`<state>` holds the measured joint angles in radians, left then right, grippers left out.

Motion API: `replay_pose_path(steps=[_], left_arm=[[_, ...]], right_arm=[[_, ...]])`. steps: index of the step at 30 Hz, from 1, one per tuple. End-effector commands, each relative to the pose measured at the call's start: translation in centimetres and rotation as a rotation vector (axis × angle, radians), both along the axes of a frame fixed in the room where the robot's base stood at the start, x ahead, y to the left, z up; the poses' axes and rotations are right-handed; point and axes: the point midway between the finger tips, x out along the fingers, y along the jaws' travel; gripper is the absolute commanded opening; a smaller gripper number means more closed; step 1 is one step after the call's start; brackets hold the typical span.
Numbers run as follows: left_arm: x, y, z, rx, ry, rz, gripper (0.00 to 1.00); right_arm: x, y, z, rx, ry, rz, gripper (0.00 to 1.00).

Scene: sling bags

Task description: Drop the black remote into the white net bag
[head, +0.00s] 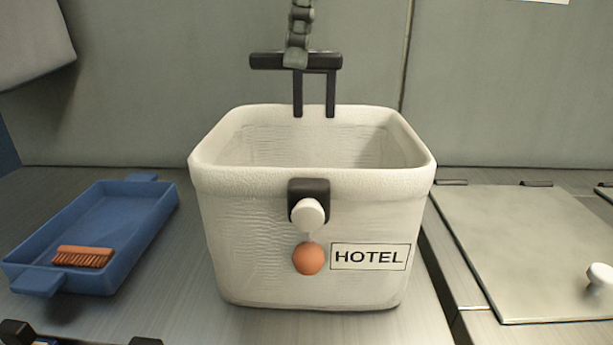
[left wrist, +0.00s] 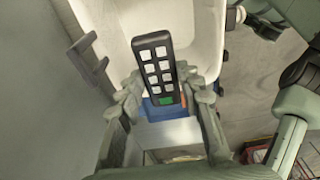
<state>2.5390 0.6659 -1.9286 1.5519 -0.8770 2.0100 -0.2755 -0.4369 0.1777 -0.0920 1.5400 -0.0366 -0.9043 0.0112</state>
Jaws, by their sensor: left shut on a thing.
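The black remote (left wrist: 160,70), with pale buttons and one green button, is between the fingers of my left gripper (left wrist: 162,86) in the left wrist view. The gripper is shut on it, and the remote's far end overlaps the white bag in that view. The white bag (head: 295,250) stands open-topped in the middle of the head view, with a HOTEL label on its front. Its pale wall also shows in the left wrist view (left wrist: 195,25). I cannot clearly make out my left gripper in the head view.
A blue tray (head: 140,218) holding a brown brush (head: 83,256) lies left of the bag. A dark bracket (head: 295,62) rises at the bag's back rim, below a braided strap (head: 300,25). A flat pale panel (head: 530,240) lies to the right. A grey wall closes the back.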

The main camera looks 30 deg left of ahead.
Motion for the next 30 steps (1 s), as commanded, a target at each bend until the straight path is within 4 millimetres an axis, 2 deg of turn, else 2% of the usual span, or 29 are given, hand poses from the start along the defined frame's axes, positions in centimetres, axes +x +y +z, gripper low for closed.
replay_pose_path(steps=[8,9,15,24,26,30], left_arm=[[0.0,0.0,-0.2,0.000,-0.001,-0.001,0.07],[0.0,0.0,-0.2,0.000,-0.001,-0.001,0.36],[0.0,0.0,-0.2,0.000,-0.001,-0.001,0.59],[0.0,-0.1,0.0,0.000,-0.001,0.000,0.59],[0.0,-0.1,0.5,0.002,-0.001,0.000,0.59],[0.1,-0.5,2.6,0.002,-0.007,0.002,0.59]], right_arm=[[0.0,0.0,0.0,0.000,0.001,0.000,0.26],[0.0,0.0,0.0,0.000,0.001,0.000,0.26],[0.0,0.0,0.0,0.000,0.001,0.000,0.26],[-0.1,-0.1,0.1,-0.001,0.001,0.001,0.26],[-0.1,-0.1,0.1,-0.001,0.001,0.001,0.26],[-0.1,-0.1,0.1,-0.001,0.001,0.000,0.26]])
